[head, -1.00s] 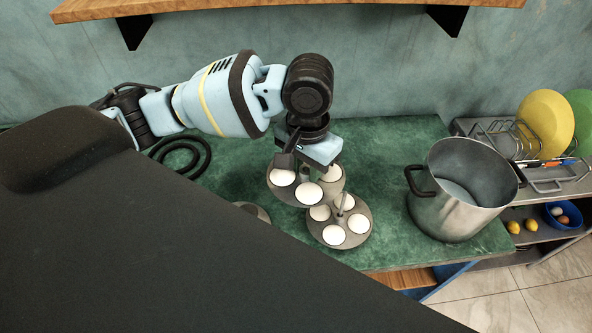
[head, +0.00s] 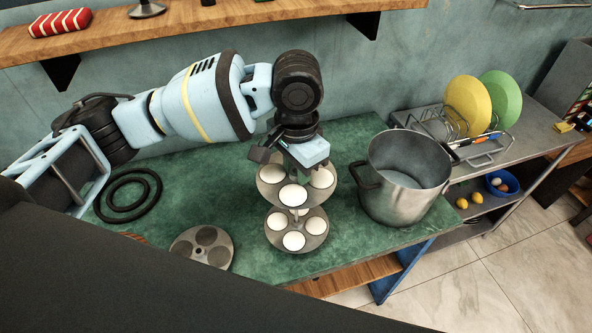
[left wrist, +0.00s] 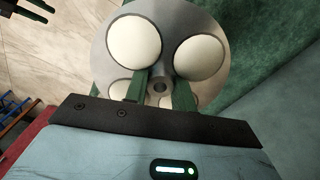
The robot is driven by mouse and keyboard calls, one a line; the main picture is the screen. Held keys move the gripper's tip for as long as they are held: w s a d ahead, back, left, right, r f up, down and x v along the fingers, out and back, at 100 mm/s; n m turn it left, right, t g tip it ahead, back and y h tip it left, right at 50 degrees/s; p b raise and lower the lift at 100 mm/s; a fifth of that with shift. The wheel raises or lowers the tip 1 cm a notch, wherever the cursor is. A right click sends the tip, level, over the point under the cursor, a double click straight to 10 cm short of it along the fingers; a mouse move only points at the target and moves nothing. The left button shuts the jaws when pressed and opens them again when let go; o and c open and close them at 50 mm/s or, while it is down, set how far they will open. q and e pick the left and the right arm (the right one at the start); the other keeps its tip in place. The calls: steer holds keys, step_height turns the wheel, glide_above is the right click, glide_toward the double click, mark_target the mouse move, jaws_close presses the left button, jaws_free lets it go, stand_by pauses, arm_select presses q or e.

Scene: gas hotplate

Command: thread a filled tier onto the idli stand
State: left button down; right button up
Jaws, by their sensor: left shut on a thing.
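My left gripper (head: 296,160) points down and is shut on the hub of a grey round tier (head: 268,193) that holds white idlis. The held tier also shows in the left wrist view (left wrist: 107,60), with the green fingers (left wrist: 160,95) either side of its hub. Below it, the idli stand's lower tier (head: 297,245), also filled with white idlis, sits on the counter. The held tier hangs above the lower one, roughly in line, with a gap. Part of the stand's rod (head: 296,213) shows between them. I cannot tell whether the rod is inside the hub.
An empty tier (head: 203,247) lies to the left on the green counter (head: 190,190). A large steel pot (head: 408,190) stands close on the right. Black hoses or rings (head: 128,195) lie at the left. A dark pronged shape, possibly my right gripper, shows at the left wrist view's top-left corner.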

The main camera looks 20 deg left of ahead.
arm_select(q)
steer(key=shift+f, duration=1.75)
steer(key=shift+f, duration=4.65)
steer(key=c, duration=1.1)
jaws_free()
steer(key=shift+r, duration=3.95)
